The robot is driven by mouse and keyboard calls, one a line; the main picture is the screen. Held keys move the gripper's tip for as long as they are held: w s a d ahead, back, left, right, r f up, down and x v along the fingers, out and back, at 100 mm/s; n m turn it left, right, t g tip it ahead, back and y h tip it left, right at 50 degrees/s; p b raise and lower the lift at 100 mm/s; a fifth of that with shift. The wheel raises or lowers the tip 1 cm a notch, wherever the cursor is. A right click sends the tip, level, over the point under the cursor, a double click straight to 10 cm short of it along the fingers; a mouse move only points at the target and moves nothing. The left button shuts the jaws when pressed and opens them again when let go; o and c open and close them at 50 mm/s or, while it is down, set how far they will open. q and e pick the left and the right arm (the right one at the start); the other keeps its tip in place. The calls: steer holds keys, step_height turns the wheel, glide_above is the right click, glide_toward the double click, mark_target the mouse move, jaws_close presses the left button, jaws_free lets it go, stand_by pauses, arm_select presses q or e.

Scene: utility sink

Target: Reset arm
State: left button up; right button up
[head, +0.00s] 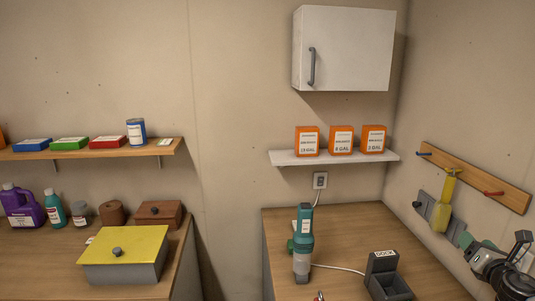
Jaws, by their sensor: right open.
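My right arm comes in at the lower right edge, and its dark gripper (496,254) is open with nothing seen between its fingers. It is in the air in front of the right wall, right of the wooden counter and below the peg rail. My left gripper is not in view.
On the right counter (335,228) stand a teal and grey tool (303,243) and a grey box labelled DOCK (386,277), with a white cord near them. A yellow tool (443,201) hangs from the wooden peg rail (490,184). A yellow-lidded box (124,254) sits on the left counter.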

steer(key=s+a+f+m+g, duration=0.3)
steer(key=s+a+f+m, duration=0.4)
steer(key=a, duration=0.3)
steer(key=s+a+f+m+g, duration=0.2)
steer(key=s+a+f+m, duration=0.4)
steer(key=a+f, duration=0.4)
steer(key=s+a+f+m+g+y, duration=0.1)
steer(key=s+a+m+g+y, duration=0.1)
steer(key=s+a+m+g, duration=0.75)
steer(key=s+a+f+m+y, duration=0.1)
steer(key=s+a+m, duration=0.35)
steer(key=s, duration=1.05)
step_height(320, 180, down, 29)
steer(key=s+d+m+g+b, duration=0.1)
steer(key=s+d+b, duration=0.1)
arm_select(q)
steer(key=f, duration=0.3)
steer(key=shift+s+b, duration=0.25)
steer(key=shift+b, duration=0.15)
arm_select(e)
steer(key=s+d+f+g, duration=0.1)
steer(key=s+d+f, duration=0.1)
steer(key=s+f, duration=1.3)
steer(key=shift+s+d+f, duration=0.15)
steer(key=shift+s, duration=0.05)
